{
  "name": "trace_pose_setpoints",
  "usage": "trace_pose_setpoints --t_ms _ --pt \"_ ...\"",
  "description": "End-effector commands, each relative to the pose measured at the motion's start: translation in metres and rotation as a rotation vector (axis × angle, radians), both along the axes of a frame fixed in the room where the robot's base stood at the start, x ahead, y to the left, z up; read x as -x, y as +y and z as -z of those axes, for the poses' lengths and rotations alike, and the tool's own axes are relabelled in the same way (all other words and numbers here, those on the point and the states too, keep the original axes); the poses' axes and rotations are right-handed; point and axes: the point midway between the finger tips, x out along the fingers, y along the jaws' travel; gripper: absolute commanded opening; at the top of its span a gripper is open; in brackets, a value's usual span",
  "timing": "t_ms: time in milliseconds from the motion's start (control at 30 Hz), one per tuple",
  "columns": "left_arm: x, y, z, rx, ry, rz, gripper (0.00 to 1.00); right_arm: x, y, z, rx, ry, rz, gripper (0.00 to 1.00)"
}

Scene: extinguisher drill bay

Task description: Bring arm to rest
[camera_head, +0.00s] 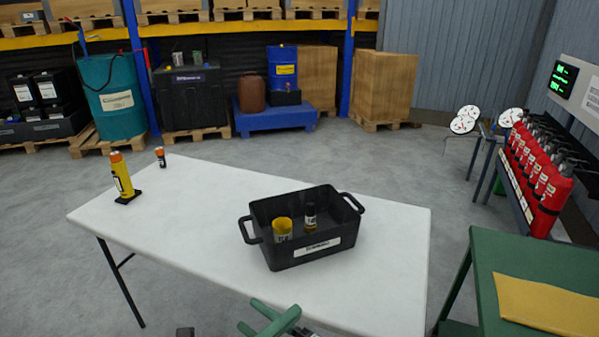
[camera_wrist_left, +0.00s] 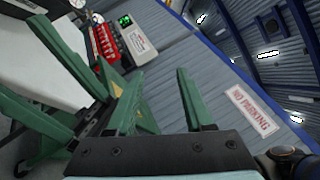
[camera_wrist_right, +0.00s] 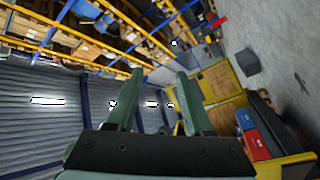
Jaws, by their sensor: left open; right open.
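Most of both arms is hidden.
The white table (camera_head: 385,255) holds a black crate (camera_head: 272,212) with a yellow cup (camera_head: 283,229) and a dark bottle (camera_head: 310,216) in it. A yellow bottle (camera_head: 121,175) and a small orange-capped bottle (camera_head: 161,157) stand at left. A green table (camera_head: 500,255) is at right.

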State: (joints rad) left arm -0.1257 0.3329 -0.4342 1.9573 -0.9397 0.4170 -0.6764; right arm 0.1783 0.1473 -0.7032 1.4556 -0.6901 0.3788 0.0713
Motion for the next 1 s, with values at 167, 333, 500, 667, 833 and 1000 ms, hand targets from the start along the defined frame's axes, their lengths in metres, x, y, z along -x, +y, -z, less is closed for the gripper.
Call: trace_pose_setpoints --t_ms 167,333,500,667,833,1000 --pt "-0.016 0.059 0.054 0.408 0.563 -0.231 0.52 0.009 -0.079 0.045 -0.148 0.383 0.319 0.52" --pt "0.009 0.110 0.137 0.802 1.068 -0.474 0.52 0.053 -0.157 0.104 -0.233 0.748 0.588 0.52" --pt "0.067 0.138 0.211 1.146 1.462 -0.703 0.52 0.119 -0.216 0.150 -0.272 1.054 0.783 0.52" --pt "0.109 0.145 0.246 1.336 1.658 -0.836 0.52 0.162 -0.243 0.168 -0.285 1.214 0.875 0.52" --pt "0.120 0.146 0.254 1.385 1.706 -0.871 0.52 0.172 -0.249 0.172 -0.288 1.253 0.895 0.52" --pt "0.120 0.146 0.254 1.385 1.706 -0.871 0.52 0.172 -0.249 0.172 -0.288 1.253 0.895 0.52"
